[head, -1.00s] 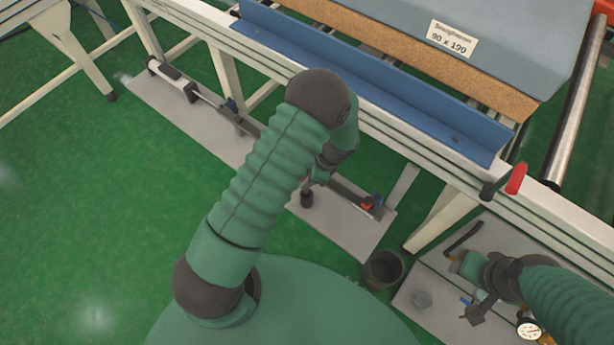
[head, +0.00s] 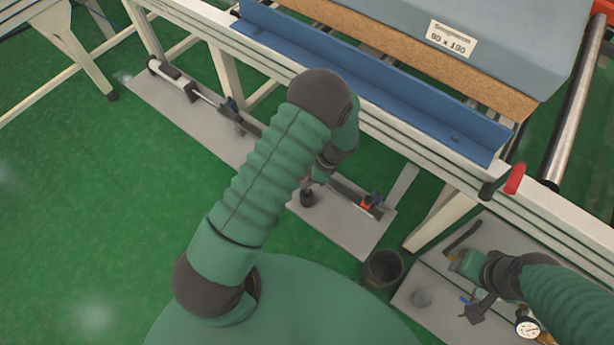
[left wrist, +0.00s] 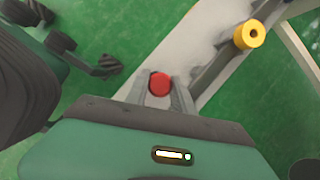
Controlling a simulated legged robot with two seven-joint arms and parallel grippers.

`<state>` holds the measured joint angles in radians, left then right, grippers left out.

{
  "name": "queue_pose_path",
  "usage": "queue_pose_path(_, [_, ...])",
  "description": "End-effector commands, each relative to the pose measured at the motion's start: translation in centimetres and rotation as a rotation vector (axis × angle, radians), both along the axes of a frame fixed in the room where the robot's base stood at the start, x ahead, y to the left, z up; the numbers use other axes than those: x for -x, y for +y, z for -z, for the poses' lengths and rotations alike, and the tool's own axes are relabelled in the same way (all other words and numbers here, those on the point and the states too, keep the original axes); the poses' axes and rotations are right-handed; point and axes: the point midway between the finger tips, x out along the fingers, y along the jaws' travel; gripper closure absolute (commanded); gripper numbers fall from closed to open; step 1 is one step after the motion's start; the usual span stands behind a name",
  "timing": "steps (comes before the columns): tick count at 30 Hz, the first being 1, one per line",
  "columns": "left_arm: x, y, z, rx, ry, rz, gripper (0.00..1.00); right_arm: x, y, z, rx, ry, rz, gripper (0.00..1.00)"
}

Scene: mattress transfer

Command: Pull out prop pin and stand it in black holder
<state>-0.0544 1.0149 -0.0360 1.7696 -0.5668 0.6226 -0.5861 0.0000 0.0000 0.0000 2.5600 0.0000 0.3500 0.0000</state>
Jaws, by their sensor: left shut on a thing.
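My left gripper (left wrist: 158,92) is shut on the red-topped prop pin (left wrist: 160,84), seen end-on between its two fingers in the left wrist view. The pin's lower part is hidden. In the head view my left arm hides most of this gripper and the pin. The black holder (head: 383,268), an open dark cup, stands on the floor to the right of my left arm, apart from it. My right gripper (head: 463,262) is at the lower right, by a grey handle; its fingers are too small to judge.
A yellow collar (left wrist: 249,35) with a dark hole sits on the bar over the grey floor plate (head: 345,228). The table frame with a blue rail (head: 370,80) stands behind. A gauge (head: 527,327) is near my right arm. Green floor is clear at left.

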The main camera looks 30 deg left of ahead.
Motion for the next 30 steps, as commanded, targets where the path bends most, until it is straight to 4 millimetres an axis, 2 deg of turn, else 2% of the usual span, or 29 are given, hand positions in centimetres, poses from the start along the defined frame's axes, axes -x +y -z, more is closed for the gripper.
queue_pose_path(30, [0.0,0.0,2.6,-0.001,0.0,0.0,1.0,0.0,0.0,1.5,0.0,0.0,0.0,0.53])
